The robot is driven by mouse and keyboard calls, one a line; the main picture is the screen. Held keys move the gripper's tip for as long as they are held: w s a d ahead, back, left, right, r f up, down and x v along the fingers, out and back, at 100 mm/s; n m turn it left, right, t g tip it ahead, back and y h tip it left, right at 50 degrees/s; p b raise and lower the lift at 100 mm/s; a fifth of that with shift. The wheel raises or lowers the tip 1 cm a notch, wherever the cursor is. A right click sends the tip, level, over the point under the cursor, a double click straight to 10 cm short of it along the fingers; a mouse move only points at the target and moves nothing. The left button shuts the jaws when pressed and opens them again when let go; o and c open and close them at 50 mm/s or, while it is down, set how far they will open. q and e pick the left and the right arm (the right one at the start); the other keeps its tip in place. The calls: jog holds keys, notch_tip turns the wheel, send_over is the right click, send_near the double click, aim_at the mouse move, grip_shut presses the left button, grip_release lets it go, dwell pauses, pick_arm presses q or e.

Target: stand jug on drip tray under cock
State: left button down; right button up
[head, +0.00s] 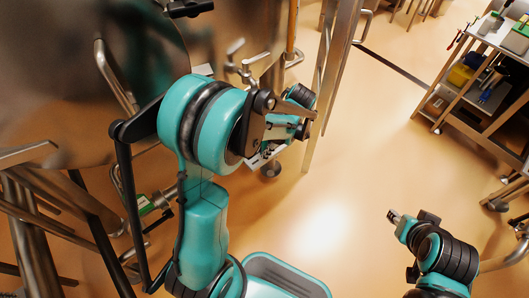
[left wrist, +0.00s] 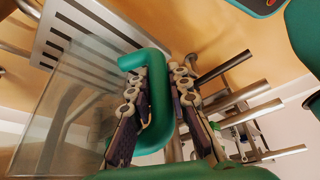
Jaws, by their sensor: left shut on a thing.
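In the left wrist view a clear, see-through jug (left wrist: 72,95) with a thick green handle (left wrist: 158,125) fills the left side. My left gripper (left wrist: 158,80) has its two fingers on either side of the handle and is shut on it. A slotted metal plate, seemingly the drip tray (left wrist: 80,35), shows beyond the jug; I cannot tell whether they touch. In the head view my left gripper (head: 300,118) is beside the steel machine, and its own arm hides most of the jug. My right gripper (head: 394,216) is low at the right, its fingers too small to read.
A large steel vessel (head: 70,75) with bar handles stands at the left, with steel legs and pipes below it. A steel post (head: 325,90) rises just right of my left gripper. A shelved cart (head: 480,85) stands at the upper right. The floor between is clear.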

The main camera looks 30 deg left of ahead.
pick_arm(q)
jog(key=shift+r, duration=0.1)
jog(key=c, duration=1.4)
grip_release()
jog(key=shift+d+r, duration=0.1)
jog(key=shift+r, duration=0.1)
jog(key=p+v, duration=0.5)
jog(key=v, duration=0.6)
jog(key=s+d+r+m+t+h, duration=0.1)
jog(key=s+r+m+t, duration=0.1)
jog(key=m, duration=0.6)
jog(key=s+d+r+m+t+h, duration=0.1)
jog(key=s+m+t, duration=0.3)
jog(key=m, duration=0.4)
jog(key=s+d+r+m+t+h, duration=0.1)
jog(key=s+r+m+t, duration=0.1)
jog(key=s+m, duration=0.3)
jog(key=shift+s+d+r+m+t+h, duration=0.15)
jog(key=shift+m+t, duration=0.3)
jog(key=shift+m, duration=0.5)
jog(key=shift+s+d+r+m+t+h, duration=0.1)
jog(key=shift+s+r+m+t+h, duration=0.25)
jog(key=shift+m, duration=0.6)
